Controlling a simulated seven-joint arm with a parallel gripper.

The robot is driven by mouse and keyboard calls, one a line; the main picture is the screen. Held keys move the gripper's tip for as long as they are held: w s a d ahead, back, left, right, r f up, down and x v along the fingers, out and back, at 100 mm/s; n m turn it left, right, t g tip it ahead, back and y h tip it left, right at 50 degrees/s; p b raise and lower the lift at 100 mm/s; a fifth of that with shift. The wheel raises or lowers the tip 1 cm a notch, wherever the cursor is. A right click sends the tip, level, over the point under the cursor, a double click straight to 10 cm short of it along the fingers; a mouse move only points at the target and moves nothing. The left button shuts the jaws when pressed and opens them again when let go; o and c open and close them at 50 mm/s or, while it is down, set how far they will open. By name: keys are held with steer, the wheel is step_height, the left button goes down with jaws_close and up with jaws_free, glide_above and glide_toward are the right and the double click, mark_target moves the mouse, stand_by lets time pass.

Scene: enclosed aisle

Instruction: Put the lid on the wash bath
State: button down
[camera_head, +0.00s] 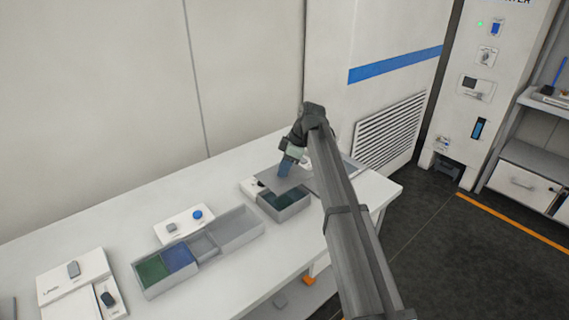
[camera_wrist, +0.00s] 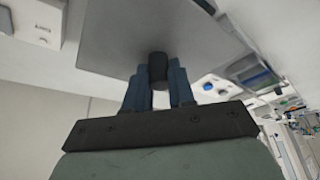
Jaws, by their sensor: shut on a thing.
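The wash bath (camera_head: 291,208) is a grey box with a dark teal inside, standing on the white bench. The lid (camera_head: 281,180) is a flat grey plate; it looks tilted and sits over the back part of the bath, leaving the front of the inside in view. I cannot tell whether it touches the rim. My gripper (camera_head: 289,165) is above the bath, shut on the lid's knob. In the wrist view, my blue fingers (camera_wrist: 159,85) close around the dark round knob (camera_wrist: 158,68) on the grey lid (camera_wrist: 130,30).
A grey tray (camera_head: 236,229) with green and blue compartments lies left of the bath. Behind it is a white panel with a blue knob (camera_head: 197,214). White boxes (camera_head: 72,271) stand at the far left. A grey plate (camera_head: 340,172) lies right of the bath, partly behind my arm.

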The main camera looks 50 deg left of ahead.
mark_target(288, 175)
steer(key=shift+f, duration=3.05)
steer(key=shift+f, duration=0.65)
steer(key=c, duration=0.9)
jaws_free()
steer(key=v, duration=1.2)
steer(key=shift+w+d+r, duration=0.1)
steer(key=shift+w+r, duration=0.05)
steer(key=shift+r, duration=0.2)
steer(key=shift+w+d+r, duration=0.1)
steer(key=shift+d+r, duration=0.05)
steer(key=shift+r, duration=0.3)
